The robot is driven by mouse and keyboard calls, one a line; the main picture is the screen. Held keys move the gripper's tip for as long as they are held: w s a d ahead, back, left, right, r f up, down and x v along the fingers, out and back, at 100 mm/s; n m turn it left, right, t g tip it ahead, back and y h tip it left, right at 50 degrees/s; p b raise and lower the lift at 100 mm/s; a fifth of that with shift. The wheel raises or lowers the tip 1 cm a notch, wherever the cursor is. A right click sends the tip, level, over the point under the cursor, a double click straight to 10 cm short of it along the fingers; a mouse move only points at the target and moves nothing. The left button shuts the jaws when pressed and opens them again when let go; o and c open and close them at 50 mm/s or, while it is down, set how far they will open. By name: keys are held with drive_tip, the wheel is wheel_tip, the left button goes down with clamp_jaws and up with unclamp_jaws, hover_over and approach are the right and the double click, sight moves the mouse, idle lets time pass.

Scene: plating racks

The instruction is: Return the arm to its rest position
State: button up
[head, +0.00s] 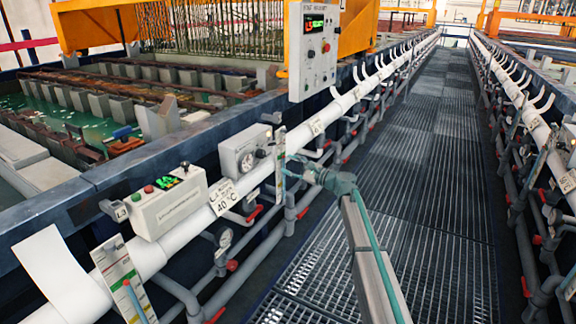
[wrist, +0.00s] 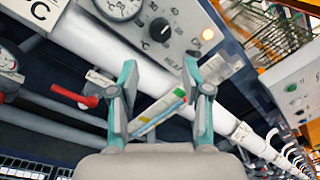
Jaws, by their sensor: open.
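My gripper (head: 290,167) is at the end of my arm, which reaches up from the bottom of the head view over the walkway. It is close to the white pipe and the tank-side panels. In the wrist view my gripper (wrist: 160,88) shows two teal and grey fingers spread apart. Nothing is held between them. A white gauge strip with coloured marks (wrist: 158,112) shows behind the fingers, and it also appears in the head view (head: 280,155). I cannot tell the exact gap between the fingertips and the strip.
A grey box with a dial (head: 246,150) and a control box with buttons (head: 170,203) sit on the left. A white control panel (head: 314,50) stands above. A red valve handle (wrist: 75,97) is left of the fingers. The grated walkway (head: 400,170) is clear.

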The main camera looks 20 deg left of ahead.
drive_tip(key=s+d+f+n+g+h+p, duration=0.1)
drive_tip(key=s+d+f+n+h, duration=0.2)
drive_tip(key=s+d+f, duration=0.6)
drive_tip(key=s+d+f+n+g+h+p, duration=0.15)
drive_tip(key=s+d+f+n+h, duration=0.35)
drive_tip(key=f, duration=0.9)
drive_tip(key=s+d+f+n+g+h, duration=0.2)
drive_tip(key=s+d+f, duration=0.2)
drive_tip(key=s+f, duration=0.6)
drive_tip(key=s+d+f+n+g+h+p, duration=0.2)
drive_tip(key=s+d+f+h+p, duration=0.15)
drive_tip(key=s+d+f, duration=0.9)
drive_tip(key=s+d+g+h+p, duration=0.1)
drive_tip(key=s+d, duration=0.4)
drive_tip(key=s, duration=0.6)
drive_tip(key=s+d+g+h+p, duration=0.1)
drive_tip(key=s+d, duration=0.4)
drive_tip(key=s, duration=0.6)
drive_tip(key=s+d+g+h+p, duration=0.2)
drive_tip(key=s+d, duration=0.4)
drive_tip(key=s, duration=0.6)
drive_tip(key=shift+r+g+p, duration=0.15)
drive_tip(key=shift+g+p, duration=0.15)
drive_tip(key=shift+g, duration=0.35)
